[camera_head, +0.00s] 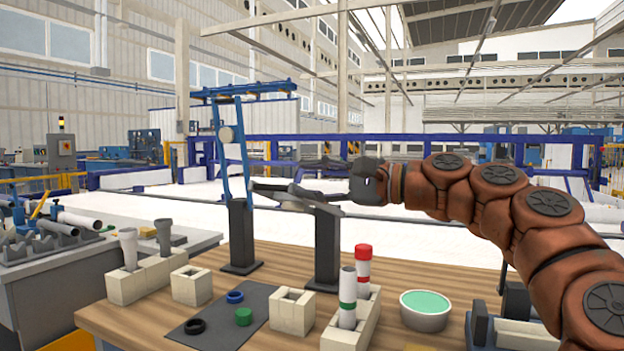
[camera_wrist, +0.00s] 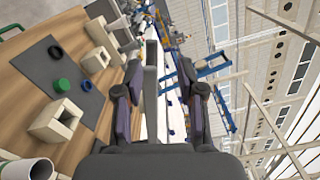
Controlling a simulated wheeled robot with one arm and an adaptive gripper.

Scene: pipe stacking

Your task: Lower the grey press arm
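The grey press arm (camera_head: 315,207) lies close to level at the top of the right dark post (camera_head: 327,250) in the head view. In the wrist view a grey bar (camera_wrist: 150,88), which looks like this arm, runs lengthwise between my fingers. My gripper (camera_head: 308,176) is at the height of the post top, and its fingers are spread apart. In the wrist view my gripper (camera_wrist: 161,75) has one finger close to the bar and a wider gap on the other side. I cannot tell whether either finger touches it. The fingers partly hide the arm in the head view.
A blue press arm (camera_head: 244,150) stands raised on the left dark post (camera_head: 241,235). Space above the table front is clear.

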